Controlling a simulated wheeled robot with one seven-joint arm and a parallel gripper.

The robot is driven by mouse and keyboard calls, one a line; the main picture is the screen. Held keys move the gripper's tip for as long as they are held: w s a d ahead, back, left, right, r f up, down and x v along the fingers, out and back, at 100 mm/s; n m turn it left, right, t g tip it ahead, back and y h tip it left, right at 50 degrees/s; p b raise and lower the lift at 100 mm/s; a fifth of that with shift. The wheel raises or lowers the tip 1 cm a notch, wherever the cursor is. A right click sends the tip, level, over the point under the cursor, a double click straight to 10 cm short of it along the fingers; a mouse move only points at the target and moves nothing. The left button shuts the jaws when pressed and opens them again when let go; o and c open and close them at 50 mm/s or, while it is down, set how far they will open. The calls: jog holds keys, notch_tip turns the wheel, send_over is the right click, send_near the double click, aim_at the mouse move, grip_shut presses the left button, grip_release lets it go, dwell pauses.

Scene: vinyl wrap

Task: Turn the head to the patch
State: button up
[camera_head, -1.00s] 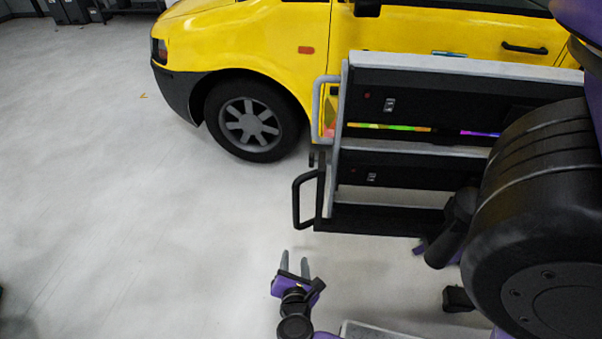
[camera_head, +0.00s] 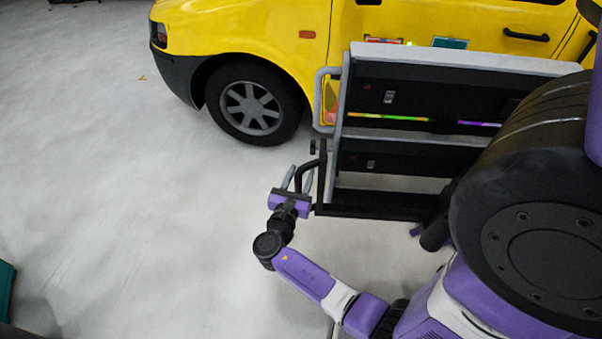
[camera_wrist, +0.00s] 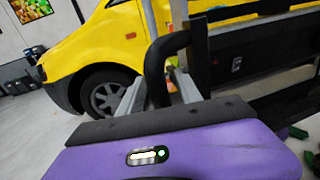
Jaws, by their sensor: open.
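A yellow van (camera_head: 235,35) stands at the back. On its side, small coloured pieces show above the cart: one red and green (camera_head: 383,41), one teal (camera_head: 449,43). A multicoloured piece (camera_head: 330,100) shows behind the cart's grey side handle. I cannot tell which is the patch. My gripper (camera_head: 298,180) is open at the cart's lower black handle (camera_head: 318,165). In the wrist view, the black handle (camera_wrist: 155,75) rises between the two grey fingers (camera_wrist: 160,92), with no clear grip on it.
A black and grey shelved cart (camera_head: 400,160) stands between me and the van, with coloured strips on a shelf. The pale floor (camera_head: 110,200) at left is clear. A teal object (camera_head: 5,290) shows at the lower left edge.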

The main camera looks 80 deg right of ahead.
jog(key=shift+d, duration=0.25)
grip_shut()
dwell(1.4)
